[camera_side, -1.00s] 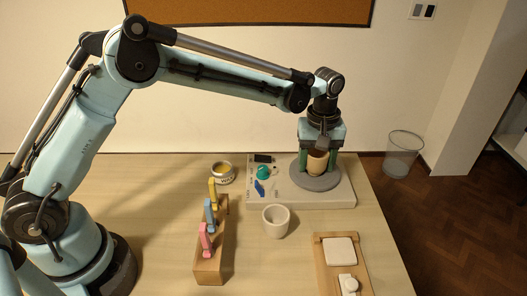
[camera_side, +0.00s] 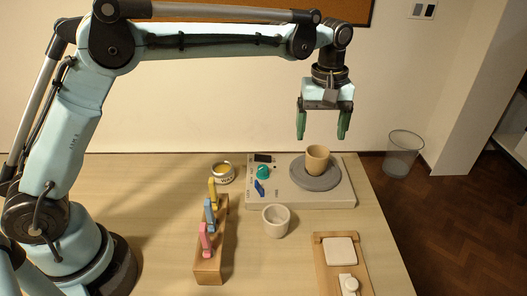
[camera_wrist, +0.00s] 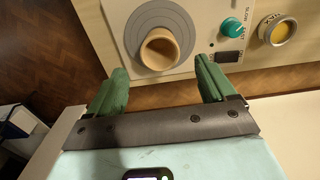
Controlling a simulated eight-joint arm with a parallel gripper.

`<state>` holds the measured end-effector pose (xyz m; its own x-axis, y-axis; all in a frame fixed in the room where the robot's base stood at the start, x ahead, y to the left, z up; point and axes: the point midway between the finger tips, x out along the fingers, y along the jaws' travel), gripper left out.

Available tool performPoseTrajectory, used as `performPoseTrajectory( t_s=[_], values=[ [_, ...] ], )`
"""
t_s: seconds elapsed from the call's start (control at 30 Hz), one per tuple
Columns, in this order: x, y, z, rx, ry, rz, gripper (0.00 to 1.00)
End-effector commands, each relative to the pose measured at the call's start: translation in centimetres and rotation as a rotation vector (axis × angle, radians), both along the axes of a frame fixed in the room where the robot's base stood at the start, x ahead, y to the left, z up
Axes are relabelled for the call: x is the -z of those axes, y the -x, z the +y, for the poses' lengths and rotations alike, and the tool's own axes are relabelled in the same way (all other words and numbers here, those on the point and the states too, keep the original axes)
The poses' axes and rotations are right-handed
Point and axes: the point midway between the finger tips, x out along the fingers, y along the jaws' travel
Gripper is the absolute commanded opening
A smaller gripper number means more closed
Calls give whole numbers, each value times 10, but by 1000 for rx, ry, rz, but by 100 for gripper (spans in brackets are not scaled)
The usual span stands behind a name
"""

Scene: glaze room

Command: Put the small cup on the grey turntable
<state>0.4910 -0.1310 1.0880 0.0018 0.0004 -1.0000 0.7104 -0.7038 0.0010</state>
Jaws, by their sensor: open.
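The small tan cup (camera_side: 317,158) stands upright on the grey turntable (camera_side: 308,183), near its middle and towards the back in the side view. In the wrist view the cup (camera_wrist: 159,48) shows its open mouth, on the ringed turntable disc (camera_wrist: 138,20). My gripper (camera_side: 321,136) is open and empty. It hangs above the cup with a clear gap, and nothing is between its green fingers. In the wrist view my gripper (camera_wrist: 159,73) also shows spread fingers, with the cup apart from them.
The turntable's pale base (camera_side: 262,200) carries a teal knob (camera_side: 263,172). A white cup (camera_side: 276,221) stands in front of it. A wooden rack (camera_side: 210,265) holds coloured tools, a yellow-filled jar (camera_side: 222,174) stands behind it. A wooden board (camera_side: 328,270) lies front right.

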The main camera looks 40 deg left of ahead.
Motion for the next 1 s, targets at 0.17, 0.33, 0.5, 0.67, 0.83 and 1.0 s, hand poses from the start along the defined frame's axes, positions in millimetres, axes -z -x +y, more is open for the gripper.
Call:
performPoseTrajectory(
  t_s=[0.17, 0.33, 0.5, 0.67, 0.83, 1.0],
  values=[
    [-22, 0, 0, 0, 0, 0, 84],
    [-32, 1, 1, 4, 1, -3, 84],
    [-46, 13, 16, 62, 10, -50, 84],
    [-61, 39, 41, 179, 15, -144, 84],
    [-68, 74, 67, 313, -1, -251, 84],
    [-63, 112, 90, 443, -42, -356, 84]
  ],
)
